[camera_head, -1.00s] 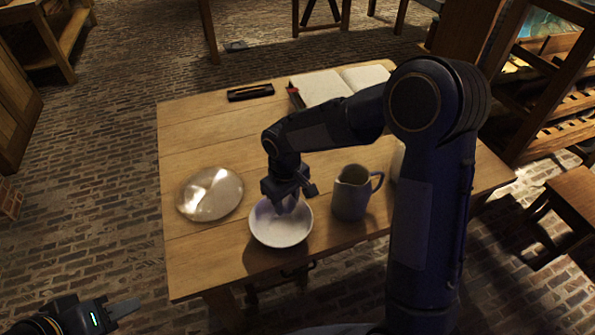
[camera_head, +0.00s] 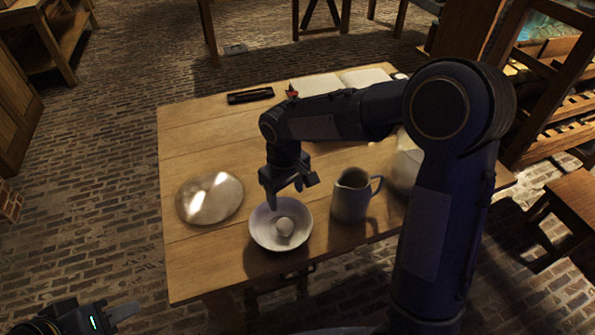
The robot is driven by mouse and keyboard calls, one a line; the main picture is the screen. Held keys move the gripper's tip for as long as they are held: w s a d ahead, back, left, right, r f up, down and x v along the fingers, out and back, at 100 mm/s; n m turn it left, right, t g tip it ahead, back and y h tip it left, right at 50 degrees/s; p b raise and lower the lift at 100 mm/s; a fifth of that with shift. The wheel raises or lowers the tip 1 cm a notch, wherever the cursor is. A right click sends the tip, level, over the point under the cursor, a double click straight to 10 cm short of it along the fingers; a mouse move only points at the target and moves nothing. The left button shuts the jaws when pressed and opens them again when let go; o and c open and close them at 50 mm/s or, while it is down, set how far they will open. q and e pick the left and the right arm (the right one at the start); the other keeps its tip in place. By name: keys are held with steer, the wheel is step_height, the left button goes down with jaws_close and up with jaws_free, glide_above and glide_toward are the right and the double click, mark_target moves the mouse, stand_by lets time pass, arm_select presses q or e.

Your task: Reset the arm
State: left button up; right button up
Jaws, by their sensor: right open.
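My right gripper (camera_head: 287,192) is open and empty, pointing down just above the back rim of a white bowl (camera_head: 259,233). A small round whitish object (camera_head: 285,226) lies in the bowl, apart from the fingers. My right arm (camera_head: 345,112) reaches in from the right across the table and hides part of it. My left gripper (camera_head: 122,311) is at the bottom left corner, off the table over the brick floor. Its finger opening cannot be made out.
On the wooden table (camera_head: 195,140), a grey pitcher (camera_head: 351,198) stands right of the bowl and a shiny round plate (camera_head: 210,198) lies left. A glass jar (camera_head: 407,165) is partly behind my arm. An open book (camera_head: 365,77) and a dark case (camera_head: 250,95) lie at the back.

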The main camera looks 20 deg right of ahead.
step_height(320, 180, up, 3)
steer(key=shift+r, duration=0.15)
stand_by(0.3)
steer(key=s+d+r+m+t+y, duration=0.25)
steer(key=s+d+r, duration=0.35)
steer(key=s, duration=0.3)
steer(key=s+d+m+t+y, duration=0.1)
steer(key=s+m+t, duration=0.2)
steer(key=s, duration=1)
steer(key=shift+d+r+m, duration=0.15)
steer(key=shift+d+m, duration=0.1)
steer(key=shift+m, duration=0.3)
